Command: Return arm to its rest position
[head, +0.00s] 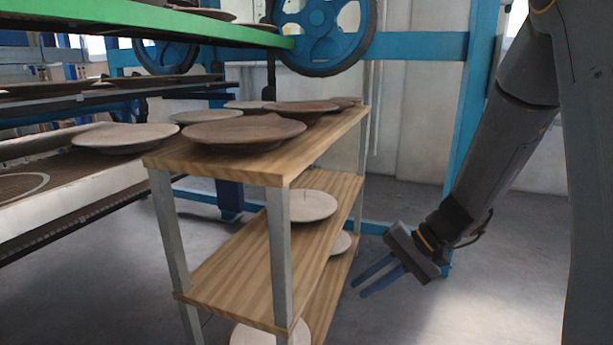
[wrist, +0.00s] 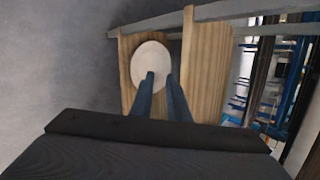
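My gripper (head: 361,287) hangs low at the right of the wooden shelf rack in the head view, its two blue fingers pointing down and left. The fingers (wrist: 162,82) are slightly apart with nothing between them. In the wrist view they point toward the rack, and a pale plate (wrist: 151,62) on a shelf shows beyond their tips. In the head view the fingers look apart from the rack.
The wooden rack (head: 225,167) holds several plates, with a brown plate (head: 244,131) at the top front. The dryer's metal shelf (head: 85,195) stands at left, and a blue post (head: 470,110) rises behind my arm. The grey floor (head: 500,270) at right is clear.

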